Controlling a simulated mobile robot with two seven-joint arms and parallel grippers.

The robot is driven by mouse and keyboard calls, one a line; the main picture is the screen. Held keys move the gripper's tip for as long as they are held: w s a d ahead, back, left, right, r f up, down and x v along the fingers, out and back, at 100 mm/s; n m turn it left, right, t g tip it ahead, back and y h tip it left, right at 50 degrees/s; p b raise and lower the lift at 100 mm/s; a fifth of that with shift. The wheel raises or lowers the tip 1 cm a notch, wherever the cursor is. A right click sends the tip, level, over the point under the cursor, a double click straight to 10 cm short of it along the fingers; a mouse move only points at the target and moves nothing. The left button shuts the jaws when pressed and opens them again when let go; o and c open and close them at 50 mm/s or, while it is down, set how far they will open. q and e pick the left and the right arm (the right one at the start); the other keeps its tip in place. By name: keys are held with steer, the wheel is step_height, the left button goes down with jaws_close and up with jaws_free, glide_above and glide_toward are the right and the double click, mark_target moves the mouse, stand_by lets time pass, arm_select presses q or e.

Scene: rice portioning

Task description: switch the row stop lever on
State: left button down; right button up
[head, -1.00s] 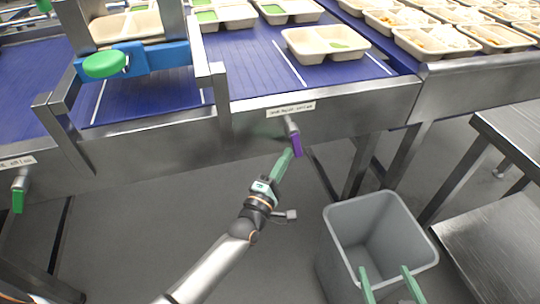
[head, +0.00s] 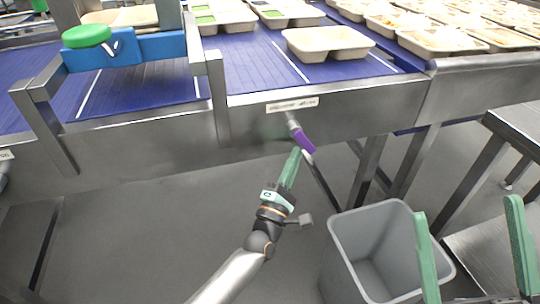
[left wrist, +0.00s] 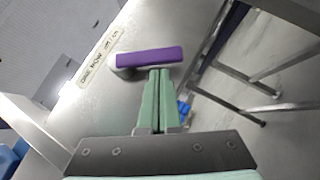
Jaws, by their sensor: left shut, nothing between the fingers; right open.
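The row stop lever has a purple handle (head: 303,140) on a grey pivot, on the steel front of the conveyor below a white label (head: 292,104). The handle slants down to the right. My left gripper (head: 297,151) is shut and empty, its fingertips at or very near the handle's underside. In the left wrist view the purple handle (left wrist: 150,57) lies across just beyond the closed fingertips (left wrist: 160,72); I cannot tell whether they touch.
A grey bin (head: 345,245) stands on the floor at the right. The blue belt (head: 250,65) carries several food trays, including one tray (head: 328,43) above the lever. A green button (head: 87,36) sits on a blue bracket at left. Steel tables stand at right.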

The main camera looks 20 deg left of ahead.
arm_select(q)
steer(key=shift+w+d+n+t+y+b, duration=0.15)
steer(key=shift+d+n+t+y+b, duration=0.25)
steer(key=shift+b, duration=0.4)
arm_select(e)
steer(key=shift+f+m, duration=0.3)
steer(key=shift+f, duration=0.75)
arm_select(q)
steer(key=shift+a, duration=0.15)
arm_select(e)
steer(key=shift+a+f, duration=0.1)
steer(key=shift+f, duration=0.05)
